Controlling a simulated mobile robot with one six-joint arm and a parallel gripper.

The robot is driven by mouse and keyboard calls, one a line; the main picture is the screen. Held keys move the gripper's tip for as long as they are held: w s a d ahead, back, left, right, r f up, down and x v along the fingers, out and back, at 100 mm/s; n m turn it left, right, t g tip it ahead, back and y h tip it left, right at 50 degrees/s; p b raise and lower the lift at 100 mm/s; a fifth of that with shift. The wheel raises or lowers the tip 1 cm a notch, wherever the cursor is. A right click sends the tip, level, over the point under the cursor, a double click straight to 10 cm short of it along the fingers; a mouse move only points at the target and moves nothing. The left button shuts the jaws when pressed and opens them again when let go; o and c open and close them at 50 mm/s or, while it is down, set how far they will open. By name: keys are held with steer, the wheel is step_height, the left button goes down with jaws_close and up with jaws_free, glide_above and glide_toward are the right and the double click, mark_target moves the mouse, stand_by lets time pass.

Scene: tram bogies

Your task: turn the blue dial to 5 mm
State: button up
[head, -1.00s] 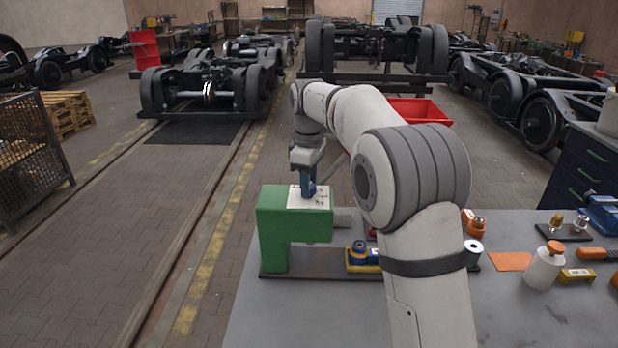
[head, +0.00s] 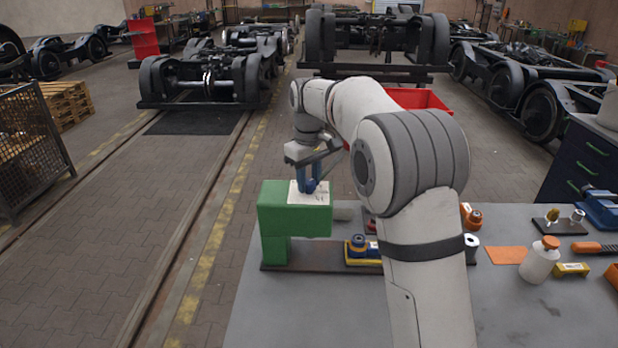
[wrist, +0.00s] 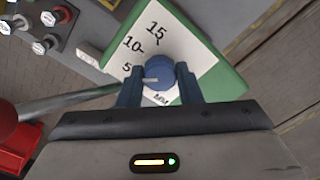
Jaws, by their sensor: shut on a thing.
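The blue dial (wrist: 159,72) sits on a white scale plate (wrist: 187,40) marked 15, 10 and 5, with "MM" lettering near my gripper. The plate is on top of a green block (head: 282,222). My gripper (wrist: 160,88) is shut on the blue dial, one blue finger on each side; in the head view the dial (head: 311,187) shows small between the fingertips. The dial's white pointer line (wrist: 151,80) points left, close to the 5 and slightly to its lower side. The tick at 5 is hard to make out.
The green block stands on a dark base on the grey bench (head: 300,310). The bench's front middle is clear.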

mark_target(309, 181)
steer(key=shift+r, duration=0.1)
steer(key=o, duration=1)
step_height(309, 181, up, 7)
steer(key=shift+r, duration=0.35)
